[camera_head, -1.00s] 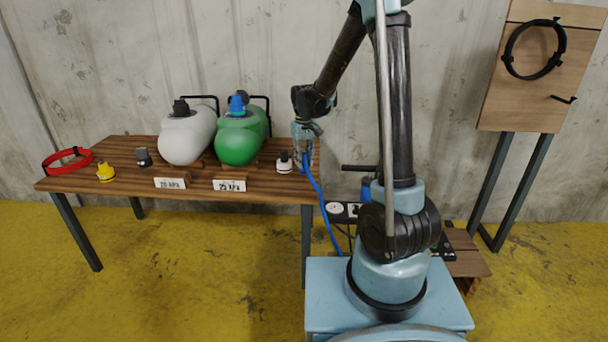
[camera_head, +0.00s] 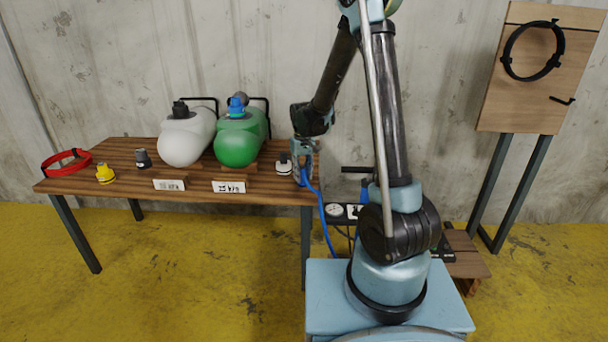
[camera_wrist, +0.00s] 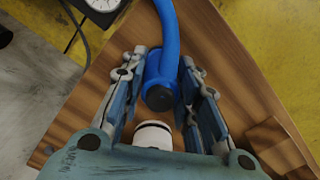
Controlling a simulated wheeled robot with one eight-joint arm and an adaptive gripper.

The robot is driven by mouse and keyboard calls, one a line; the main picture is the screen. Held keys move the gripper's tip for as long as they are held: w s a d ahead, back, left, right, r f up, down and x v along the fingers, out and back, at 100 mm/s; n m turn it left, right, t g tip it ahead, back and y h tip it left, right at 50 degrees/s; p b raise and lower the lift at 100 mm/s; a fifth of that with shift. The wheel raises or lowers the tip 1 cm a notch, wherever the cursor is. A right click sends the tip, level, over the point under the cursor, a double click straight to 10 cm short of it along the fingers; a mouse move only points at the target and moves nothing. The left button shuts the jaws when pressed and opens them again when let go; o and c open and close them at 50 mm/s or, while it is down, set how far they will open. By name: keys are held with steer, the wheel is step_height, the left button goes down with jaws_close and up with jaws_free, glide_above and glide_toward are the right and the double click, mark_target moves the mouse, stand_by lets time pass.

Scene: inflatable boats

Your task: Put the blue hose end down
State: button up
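The blue hose end (camera_wrist: 160,85), with a dark round tip, sits between the two fingers of my gripper (camera_wrist: 168,80) in the wrist view. Both fingers appear to touch its sides. In the head view my gripper (camera_head: 302,170) is low over the right end of the wooden table (camera_head: 225,193), pointing down. The blue hose (camera_head: 322,208) drops from it over the table's right edge. Whether the hose end rests on the tabletop is not clear.
A white nozzle with a dark base (camera_head: 284,163) stands close left of my gripper; its white top (camera_wrist: 153,134) shows in the wrist view. Green (camera_head: 237,146) and grey (camera_head: 185,140) boats stand further left. A pressure gauge (camera_head: 334,210) is off the right edge.

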steer(key=shift+o, duration=0.8)
steer(key=shift+r, duration=0.1)
step_height(320, 180, up, 12)
steer(key=shift+d, duration=0.1)
steer(key=s+d+r+m, duration=0.1)
steer(key=s+d+r, duration=0.4)
steer(key=s+d, duration=0.35)
steer(key=s+d+f+m, duration=0.1)
steer(key=s+d+f, duration=0.1)
steer(key=s+d, duration=0.2)
steer(key=s+d+f+m+t, duration=0.1)
steer(key=s+d, duration=0.4)
steer(key=s, duration=0.6)
steer(key=s+d+f+m+t, duration=0.1)
steer(key=s+d+f, duration=0.3)
steer(key=s, duration=0.4)
steer(key=shift+d+m, duration=0.15)
steer(key=shift+m, duration=0.55)
steer(key=shift+f, duration=0.15)
